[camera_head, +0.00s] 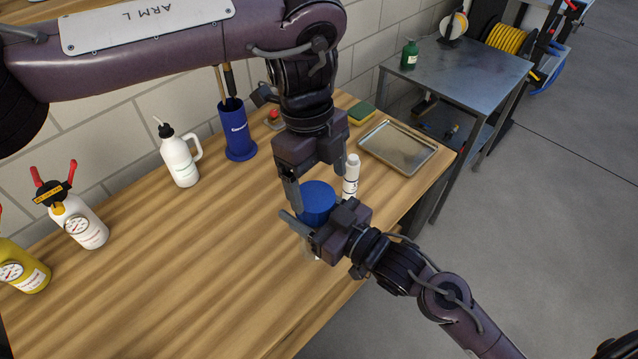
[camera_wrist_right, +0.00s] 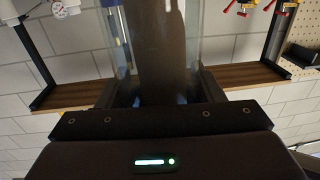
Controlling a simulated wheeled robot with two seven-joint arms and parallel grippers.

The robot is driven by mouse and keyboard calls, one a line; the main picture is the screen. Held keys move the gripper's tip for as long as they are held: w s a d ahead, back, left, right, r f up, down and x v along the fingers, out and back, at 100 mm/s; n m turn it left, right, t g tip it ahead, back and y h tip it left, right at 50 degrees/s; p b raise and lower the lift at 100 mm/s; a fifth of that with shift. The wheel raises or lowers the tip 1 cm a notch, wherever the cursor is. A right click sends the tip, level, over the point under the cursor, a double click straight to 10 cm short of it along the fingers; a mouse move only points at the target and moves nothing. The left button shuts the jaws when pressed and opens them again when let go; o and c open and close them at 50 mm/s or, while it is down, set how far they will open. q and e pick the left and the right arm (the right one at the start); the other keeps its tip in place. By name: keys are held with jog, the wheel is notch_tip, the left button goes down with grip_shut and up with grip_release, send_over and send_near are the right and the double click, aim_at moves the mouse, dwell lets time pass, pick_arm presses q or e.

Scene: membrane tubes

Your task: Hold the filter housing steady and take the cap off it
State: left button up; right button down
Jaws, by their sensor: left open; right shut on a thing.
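The filter housing (camera_head: 307,248) is a clear tube on the wooden table, mostly hidden behind my right gripper in the head view. A blue cap (camera_head: 316,199) sits on its top. My right gripper (camera_head: 318,228) is shut on the housing just below the cap. The right wrist view shows the clear housing (camera_wrist_right: 118,45) between the fingers, with a dark cylinder (camera_wrist_right: 160,50) inside it. My left gripper (camera_head: 312,183) points down from above, open, with one finger beside the cap's left side. Its other finger is hard to make out, and I cannot tell whether it touches the cap.
A slim white bottle (camera_head: 352,172) stands close to the cap's right. A metal tray (camera_head: 398,147) and a sponge (camera_head: 361,113) lie behind it. The table's front left is clear.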

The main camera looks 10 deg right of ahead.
aim_at(317, 196)
pick_arm(q)
jog(key=shift+o, duration=0.5)
notch_tip(317, 196, up, 3)
jog(key=shift+f, duration=0.1)
notch_tip(317, 196, up, 6)
jog(key=s+m+t+y, duration=0.1)
jog(key=m, duration=0.2)
jog(key=f, duration=1.1)
jog(key=shift+a+f, duration=0.25)
jog(key=shift+f, duration=0.15)
jog(key=c, duration=1.2)
jog(key=shift+o, duration=0.2)
jog(key=n, duration=0.4)
jog(key=shift+d, duration=0.15)
jog(key=shift+w, duration=0.15)
